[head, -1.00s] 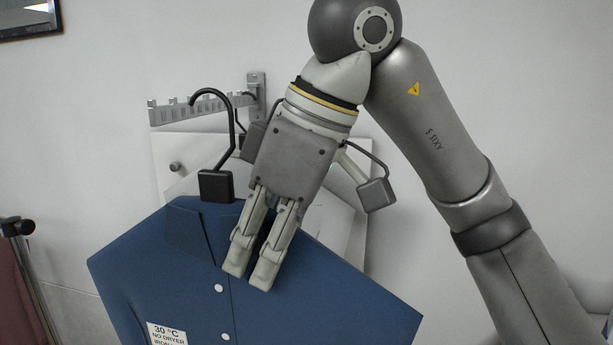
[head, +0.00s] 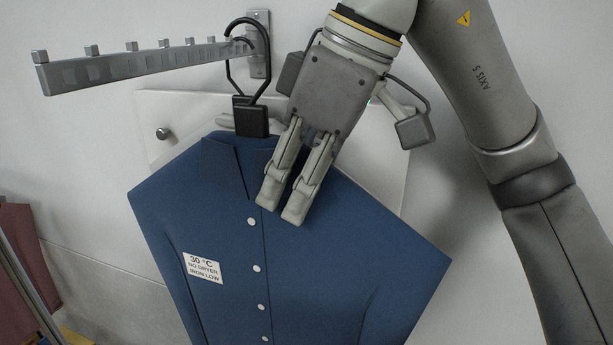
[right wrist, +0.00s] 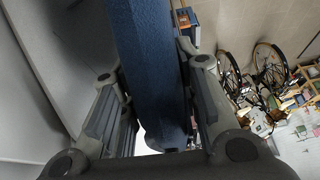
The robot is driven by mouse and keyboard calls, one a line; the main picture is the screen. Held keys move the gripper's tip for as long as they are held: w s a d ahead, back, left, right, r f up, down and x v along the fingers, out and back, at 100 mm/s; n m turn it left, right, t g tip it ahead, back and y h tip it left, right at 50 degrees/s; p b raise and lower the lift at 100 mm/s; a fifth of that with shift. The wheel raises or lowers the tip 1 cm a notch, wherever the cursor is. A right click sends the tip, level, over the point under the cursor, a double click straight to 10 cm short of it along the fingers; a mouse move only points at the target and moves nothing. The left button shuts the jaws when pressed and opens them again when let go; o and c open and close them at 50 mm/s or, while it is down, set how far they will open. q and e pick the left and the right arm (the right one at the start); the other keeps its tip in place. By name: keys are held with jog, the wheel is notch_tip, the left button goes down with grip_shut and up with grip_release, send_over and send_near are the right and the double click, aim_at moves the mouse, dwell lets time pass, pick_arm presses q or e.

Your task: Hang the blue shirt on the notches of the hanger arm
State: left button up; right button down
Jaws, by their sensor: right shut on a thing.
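The blue shirt (head: 320,245) is spread flat in the head view, with a white care label and a black hanger hook (head: 252,118) rising from its collar. My right gripper (head: 281,213) is shut on the shirt's upper edge just right of the collar. In the right wrist view the blue cloth (right wrist: 150,75) sits between its two fingers. The grey hanger arm (head: 140,66), with several upright pegs, runs left from a wall bracket. The hook's loop overlaps the arm's wall end; I cannot tell whether it rests on it. My left gripper is not in view.
A white panel with a round knob (head: 162,133) is on the wall behind the shirt. A dark red garment (head: 28,255) hangs at the lower left beside a metal rail. Bicycles (right wrist: 262,80) show in the right wrist view. The hanger arm's left part is clear.

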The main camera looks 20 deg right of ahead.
aim_at(230, 182)
jog(key=w+a, duration=0.2)
jog(key=a, duration=0.1)
jog(key=shift+w+p, duration=0.35)
jog(key=shift+w, duration=0.05)
jog(key=shift+w+a, duration=0.1)
jog(key=shift+a, duration=0.25)
jog(key=shift+w+a+p, duration=0.4)
jog(key=shift+w+a, duration=0.45)
jog(key=shift+a, duration=0.15)
jog(key=shift+w+a+f, duration=0.15)
jog(key=shift+a, duration=0.05)
jog(key=shift+a+f, duration=0.15)
jog(key=shift+f, duration=0.25)
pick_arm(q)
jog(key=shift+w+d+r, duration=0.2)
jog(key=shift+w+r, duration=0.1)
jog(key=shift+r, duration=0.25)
pick_arm(e)
jog(key=shift+w+f, duration=0.1)
jog(key=shift+f, duration=0.1)
